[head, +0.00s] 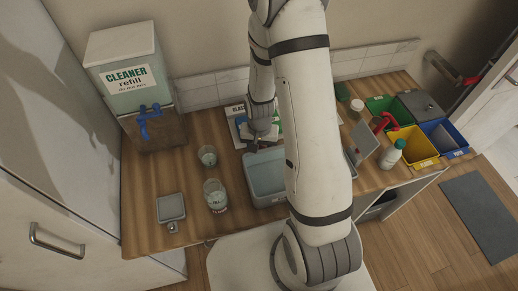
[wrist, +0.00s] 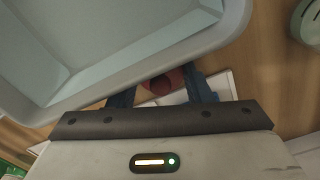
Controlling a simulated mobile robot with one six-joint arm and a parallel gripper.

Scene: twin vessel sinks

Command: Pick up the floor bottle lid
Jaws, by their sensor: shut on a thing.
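A small dark red round thing, which looks like the floor bottle lid (wrist: 160,85), shows between the two dark blue fingers of my gripper (wrist: 163,90) in the wrist view. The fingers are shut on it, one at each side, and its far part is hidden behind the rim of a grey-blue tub. In the head view my gripper (head: 254,144) is at the back edge of this tub (head: 262,184), low over the counter, and the lid cannot be made out there.
The tub's rim (wrist: 185,52) is close to my fingers. White printed sheets (head: 238,116) lie behind. Two glasses (head: 215,194) and a grey square item (head: 171,208) stand left. A bottle (head: 391,154) and coloured bins (head: 416,146) are right. A cleaner box (head: 126,62) stands back left.

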